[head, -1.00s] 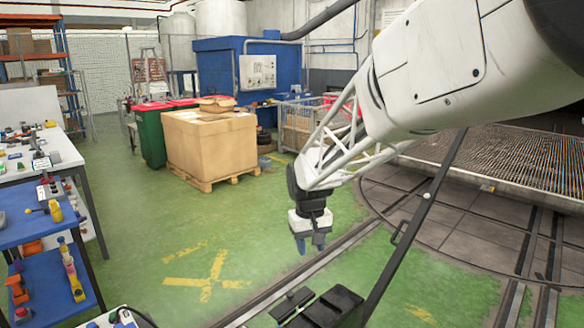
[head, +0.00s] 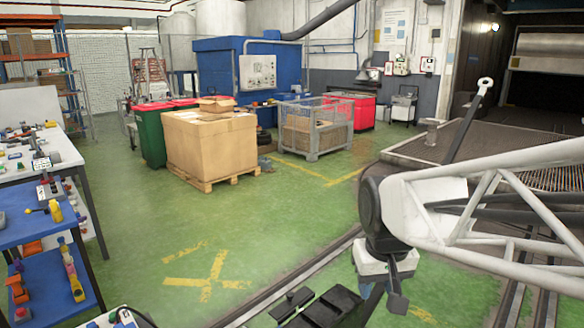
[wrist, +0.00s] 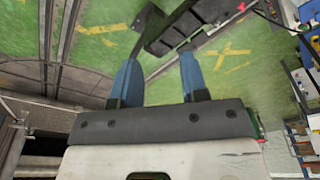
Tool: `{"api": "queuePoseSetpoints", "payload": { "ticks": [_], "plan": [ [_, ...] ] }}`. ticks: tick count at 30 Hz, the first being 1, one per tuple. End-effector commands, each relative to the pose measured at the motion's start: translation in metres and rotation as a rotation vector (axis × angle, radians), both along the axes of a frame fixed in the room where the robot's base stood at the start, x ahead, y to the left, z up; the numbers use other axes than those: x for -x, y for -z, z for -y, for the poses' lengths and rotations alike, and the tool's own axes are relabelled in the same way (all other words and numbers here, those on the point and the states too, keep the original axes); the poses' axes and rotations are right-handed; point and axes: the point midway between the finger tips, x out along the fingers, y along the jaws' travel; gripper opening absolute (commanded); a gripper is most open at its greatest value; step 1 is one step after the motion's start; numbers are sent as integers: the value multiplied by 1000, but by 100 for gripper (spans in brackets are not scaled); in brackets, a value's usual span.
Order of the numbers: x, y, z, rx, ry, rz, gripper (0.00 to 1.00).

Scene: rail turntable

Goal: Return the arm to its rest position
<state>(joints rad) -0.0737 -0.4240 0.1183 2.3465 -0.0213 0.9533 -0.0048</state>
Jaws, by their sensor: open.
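My gripper (head: 383,291) hangs at the lower right of the head view, at the end of my white lattice arm, over the green floor by the rail. Its fingers are apart with nothing between them. In the wrist view, the two blue fingers of my gripper (wrist: 158,60) stand apart and empty. A long dark lever (head: 466,122) with a pale ringed end slants up behind my arm. Its middle is hidden by the arm. Its black base (head: 335,306) is at the bottom of the head view, left of my gripper, and shows near the fingertips in the wrist view (wrist: 185,22).
A blue shelf cart (head: 45,235) and a white workbench (head: 65,152) with small parts line the left. A cardboard box on a pallet (head: 212,145), a green bin (head: 150,135) and a mesh cage (head: 315,128) stand farther back. The middle green floor is clear.

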Motion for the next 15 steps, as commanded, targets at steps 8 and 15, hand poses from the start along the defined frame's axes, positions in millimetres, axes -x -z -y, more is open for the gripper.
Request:
{"api": "queuePoseSetpoints", "payload": {
  "ticks": [8, 15],
  "plan": [
    [61, 3, 19, -10, 57, 45, 40],
    [100, 11, 28, -15, 94, 74, 40]
  ]
}}
